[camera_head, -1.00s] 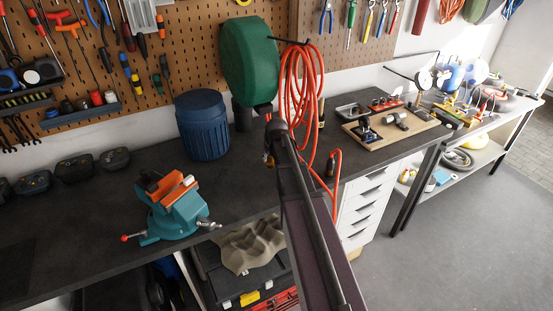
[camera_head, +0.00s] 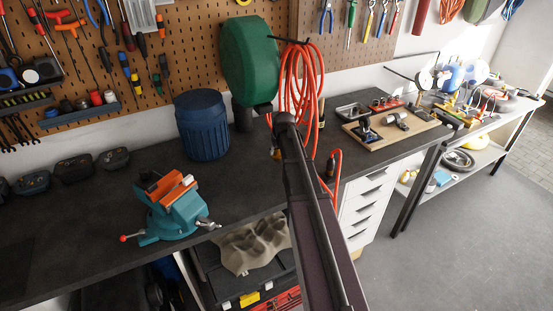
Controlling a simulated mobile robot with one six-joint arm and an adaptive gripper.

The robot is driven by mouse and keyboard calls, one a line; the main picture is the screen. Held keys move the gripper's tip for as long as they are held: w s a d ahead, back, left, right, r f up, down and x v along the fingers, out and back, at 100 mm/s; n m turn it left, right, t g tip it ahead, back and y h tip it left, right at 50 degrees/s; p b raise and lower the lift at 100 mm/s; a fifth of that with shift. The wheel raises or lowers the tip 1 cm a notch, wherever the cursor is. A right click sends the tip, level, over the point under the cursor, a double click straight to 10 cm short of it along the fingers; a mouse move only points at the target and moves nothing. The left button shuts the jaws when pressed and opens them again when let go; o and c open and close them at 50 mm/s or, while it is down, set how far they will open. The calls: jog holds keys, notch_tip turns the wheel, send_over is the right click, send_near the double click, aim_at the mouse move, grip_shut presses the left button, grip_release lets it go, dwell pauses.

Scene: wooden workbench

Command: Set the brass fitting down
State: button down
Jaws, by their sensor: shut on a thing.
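My arm (camera_head: 318,230) rises from the bottom edge to its dark upper joint in front of the hose reel. My gripper cannot be made out; it is hidden behind the arm. A small brass-coloured piece (camera_head: 276,153) shows at the left edge of the arm, above the bench. I cannot tell whether it is the brass fitting or part of the hose, or whether anything holds it. The dark workbench (camera_head: 100,205) runs behind and to the left of the arm.
A teal vise (camera_head: 172,212) with orange jaws stands at the bench's front edge. A blue drum (camera_head: 202,125) and a green reel (camera_head: 249,62) with orange hose (camera_head: 300,85) stand behind. A wooden board (camera_head: 428,132) with parts lies right. Bench between vise and drum is clear.

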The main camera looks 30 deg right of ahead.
aim_at(278, 154)
jog(key=shift+s+a+f+b, duration=0.1)
jog(key=shift+a+f+b, duration=0.05)
jog(key=shift+f+b, duration=1.25)
jog(key=shift+f, duration=0.4)
jog(key=c, duration=0.5)
grip_release()
jog(key=shift+c, duration=0.2)
jog(key=shift+r, duration=0.2)
jog(key=p+v, duration=1.1)
jog(key=v, duration=0.1)
